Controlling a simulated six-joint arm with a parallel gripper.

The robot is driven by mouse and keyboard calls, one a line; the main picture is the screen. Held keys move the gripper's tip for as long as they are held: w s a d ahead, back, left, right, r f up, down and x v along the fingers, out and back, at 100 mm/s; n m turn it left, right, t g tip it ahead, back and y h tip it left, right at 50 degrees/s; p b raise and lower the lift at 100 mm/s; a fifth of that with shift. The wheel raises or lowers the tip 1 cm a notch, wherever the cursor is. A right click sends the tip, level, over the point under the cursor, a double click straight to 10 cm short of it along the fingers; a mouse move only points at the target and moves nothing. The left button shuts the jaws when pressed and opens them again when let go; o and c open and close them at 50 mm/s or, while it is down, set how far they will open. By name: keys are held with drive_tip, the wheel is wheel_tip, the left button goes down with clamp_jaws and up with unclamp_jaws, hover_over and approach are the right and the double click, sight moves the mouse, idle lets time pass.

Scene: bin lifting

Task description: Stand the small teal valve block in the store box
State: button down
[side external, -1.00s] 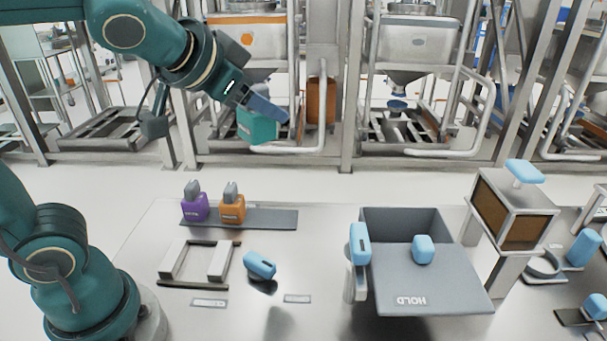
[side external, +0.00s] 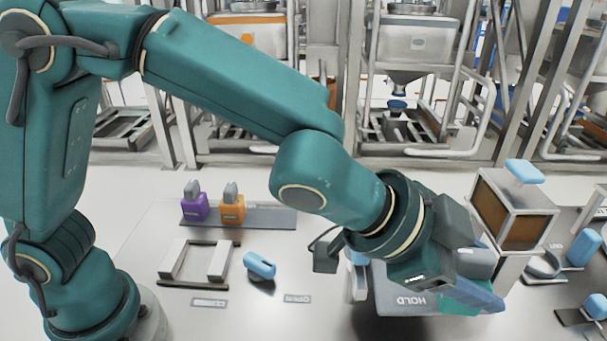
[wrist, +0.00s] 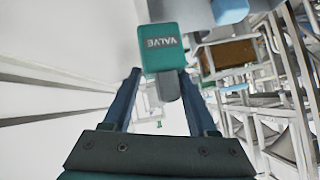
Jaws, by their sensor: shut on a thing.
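In the wrist view my gripper (wrist: 162,78) is shut on that stem, with the block beyond the fingertips. In the side view my gripper (side external: 478,292) is at the lower right, and a teal part of the block (side external: 455,305) shows beneath the fingers. They overlap the right front of a grey box marked HOLD (side external: 385,283). I cannot tell the block's height over it. My arm hides most of that box. No label reads as store box.
A purple block (side external: 194,207) and an orange block (side external: 232,209) stand on a grey strip at the back left. A blue piece (side external: 260,266) lies near a pale frame (side external: 174,260). A brown-windowed box (side external: 512,212) with a blue-topped handle stands close behind my gripper.

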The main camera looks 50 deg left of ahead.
drive_tip(key=shift+s+d+f+m+g+h, duration=0.4)
drive_tip(key=shift+s+d+f, duration=0.35)
drive_tip(key=shift+f, duration=1.4)
drive_tip(key=shift+s+d+f+m+g+h, duration=0.3)
drive_tip(key=shift+s+d+f+m, duration=0.4)
drive_tip(key=shift+f, duration=1.4)
drive_tip(key=shift+s+d+f+m+g+h, duration=0.4)
drive_tip(key=shift+d+f, duration=0.55)
drive_tip(key=shift+f, duration=1.2)
drive_tip(key=shift+s, duration=0.1)
drive_tip(key=shift+f, duration=0.15)
drive_tip(key=shift+c, duration=1)
unclamp_jaws()
